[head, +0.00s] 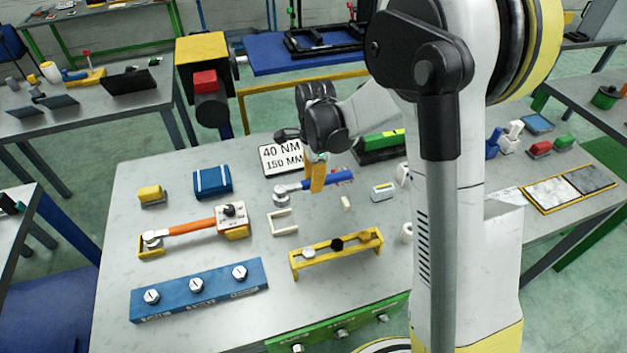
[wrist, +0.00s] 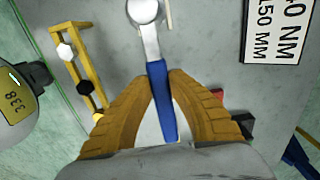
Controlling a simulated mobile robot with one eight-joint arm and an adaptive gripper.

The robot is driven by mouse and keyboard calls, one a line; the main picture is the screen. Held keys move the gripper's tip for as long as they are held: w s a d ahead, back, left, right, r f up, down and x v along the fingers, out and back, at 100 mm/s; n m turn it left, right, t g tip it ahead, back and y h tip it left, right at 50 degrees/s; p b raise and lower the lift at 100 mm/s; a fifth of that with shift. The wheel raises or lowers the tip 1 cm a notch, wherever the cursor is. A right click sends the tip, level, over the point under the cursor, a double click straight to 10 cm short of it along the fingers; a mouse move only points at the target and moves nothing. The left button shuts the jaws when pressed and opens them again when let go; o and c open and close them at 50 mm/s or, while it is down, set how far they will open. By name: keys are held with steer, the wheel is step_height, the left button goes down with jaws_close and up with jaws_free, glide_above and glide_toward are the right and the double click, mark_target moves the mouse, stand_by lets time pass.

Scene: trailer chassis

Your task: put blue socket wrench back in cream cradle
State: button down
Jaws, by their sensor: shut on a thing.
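The blue socket wrench has a silver head (head: 281,195) and a blue handle (head: 341,176). In the wrist view its blue handle (wrist: 160,95) passes between the yellow fingers, with the silver head pointing away at the top. My gripper (head: 316,185) is shut on the handle; the fingertips also show in the wrist view (wrist: 161,78). The cream cradle shows as a cream bracket (head: 283,222) in front of the wrench head and a small cream block (head: 346,203) to its right. Both look empty, and the wrench is behind them. I cannot tell how high the wrench is held.
An orange wrench (head: 190,228) rests in a yellow cradle on the left. A yellow rack (head: 337,262) and a blue socket block (head: 200,301) stand in front.

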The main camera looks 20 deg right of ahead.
steer(key=shift+f, duration=0.15)
step_height(320, 180, down, 10)
steer(key=b, duration=0.8)
steer(key=shift+w+f+b, duration=0.1)
steer(key=shift+b, duration=0.3)
stand_by(0.7)
steer(key=c, duration=0.8)
jaws_free()
steer(key=shift+o, duration=0.2)
steer(key=shift+r+p, duration=2.4)
steer(key=shift+r, duration=1.65)
